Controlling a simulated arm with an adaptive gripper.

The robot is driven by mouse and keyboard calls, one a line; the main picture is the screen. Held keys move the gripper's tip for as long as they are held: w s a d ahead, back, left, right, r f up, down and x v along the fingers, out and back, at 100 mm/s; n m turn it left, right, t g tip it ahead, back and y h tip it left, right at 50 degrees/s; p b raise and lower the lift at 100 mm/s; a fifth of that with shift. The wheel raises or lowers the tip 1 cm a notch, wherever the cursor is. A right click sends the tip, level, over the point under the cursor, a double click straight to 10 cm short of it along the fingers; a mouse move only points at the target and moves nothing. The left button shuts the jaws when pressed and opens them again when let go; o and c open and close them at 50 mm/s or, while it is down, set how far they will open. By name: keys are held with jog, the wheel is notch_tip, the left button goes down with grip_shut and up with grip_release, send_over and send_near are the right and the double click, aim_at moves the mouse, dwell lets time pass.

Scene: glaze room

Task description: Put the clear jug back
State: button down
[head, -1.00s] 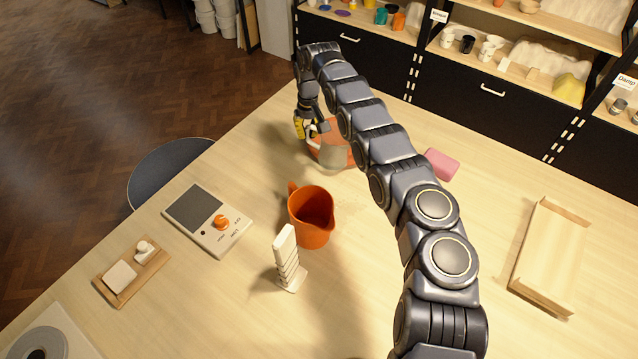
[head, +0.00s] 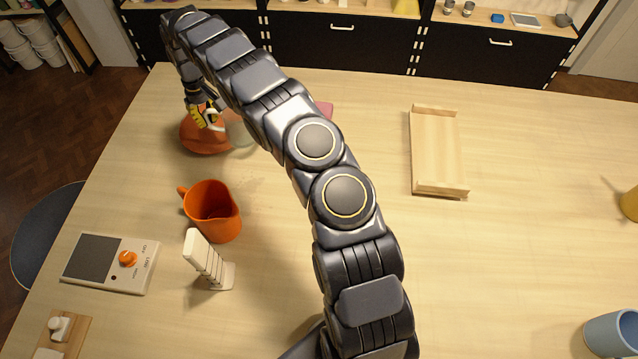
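The clear jug (head: 241,131) stands out faintly as a see-through vessel at the far left of the table in the head view, partly hidden by my arm. My gripper (head: 207,117), with yellow finger parts, is at the pale handle on the jug's left side and appears shut on it. The fingertips are small, and I cannot tell whether the jug touches the table. An orange-red dish (head: 196,142) lies below my gripper and just left of the jug.
An orange jug (head: 212,212) and a white upright ribbed block (head: 207,262) stand nearer. A scale (head: 96,262) lies left. A pink object (head: 325,108) is partly behind my arm. A wooden tray (head: 438,190) sits right of centre, with free table right of it. A blue mug (head: 612,335) is at the near right.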

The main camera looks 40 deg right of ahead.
jog(key=s+d+r+m, duration=0.1)
jog(key=s+d+r, duration=0.2)
jog(key=s+d, duration=0.35)
jog(key=s+d+r, duration=0.3)
jog(key=s, duration=0.6)
jog(key=s+a+r+g, duration=0.1)
jog(key=s+a, duration=0.2)
jog(key=s, duration=0.5)
jog(key=s+a+r, duration=0.1)
jog(key=s+a, duration=0.2)
jog(key=s, duration=0.5)
jog(key=w+d+f, duration=0.1)
jog(key=w+f, duration=0.2)
jog(key=w, duration=0.1)
jog(key=w+d+f, duration=0.2)
jog(key=w+f, duration=0.2)
jog(key=w+d+f, duration=0.1)
jog(key=w+f, duration=0.2)
jog(key=w, duration=0.1)
jog(key=shift+w+d+f, duration=0.1)
jog(key=shift+d+f, duration=0.1)
jog(key=shift+d, duration=0.1)
jog(key=shift+w+f, duration=0.1)
jog(key=shift+f, duration=1.45)
jog(key=shift+f, duration=0.1)
